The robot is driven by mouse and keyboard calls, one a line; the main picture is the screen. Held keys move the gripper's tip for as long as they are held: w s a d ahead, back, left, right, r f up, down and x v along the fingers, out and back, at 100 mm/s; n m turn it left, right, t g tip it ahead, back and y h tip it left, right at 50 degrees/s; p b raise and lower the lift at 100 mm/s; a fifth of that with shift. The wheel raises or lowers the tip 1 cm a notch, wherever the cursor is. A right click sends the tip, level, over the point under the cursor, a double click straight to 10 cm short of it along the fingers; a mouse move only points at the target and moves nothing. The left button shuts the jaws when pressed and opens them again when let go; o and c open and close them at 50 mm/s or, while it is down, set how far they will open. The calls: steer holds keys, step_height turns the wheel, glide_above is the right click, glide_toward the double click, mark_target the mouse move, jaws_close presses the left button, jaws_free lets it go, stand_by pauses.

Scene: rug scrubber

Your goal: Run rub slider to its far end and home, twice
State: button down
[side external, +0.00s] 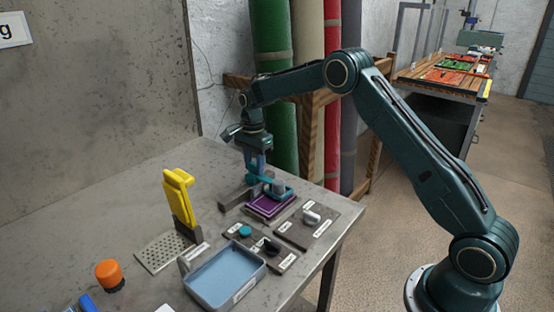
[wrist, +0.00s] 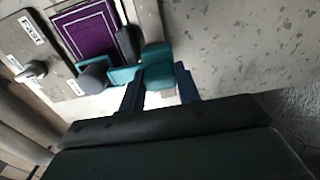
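The rub slider is a teal piece (side external: 277,193) with a grey knob (side external: 279,186), sitting over a purple rug sample with a pale border (side external: 266,207). In the wrist view the rug sample (wrist: 88,36) is at upper left, with the knob (wrist: 93,78) near its lower edge. A teal upright block (wrist: 157,60) of the slider stands at the fingertips. My gripper (side external: 258,168) points down at the slider's back left end. In the wrist view its two blue fingers (wrist: 159,80) flank the teal block. Whether they press on it I cannot tell.
Beside the rug sample is a plate with a white knob (side external: 311,217). In front are a panel with a teal button (side external: 245,231) and a blue tray (side external: 225,278). A yellow tool (side external: 179,200) stands upright at left, near an orange knob (side external: 109,275). The back left bench is clear.

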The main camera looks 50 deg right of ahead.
steer(key=shift+a, duration=3.3)
steer(key=c, duration=1)
jaws_free()
steer(key=shift+r, duration=0.15)
steer(key=shift+d+r, duration=0.1)
steer(key=shift+r, duration=0.5)
step_height(320, 180, up, 12)
steer(key=shift+r, duration=0.2)
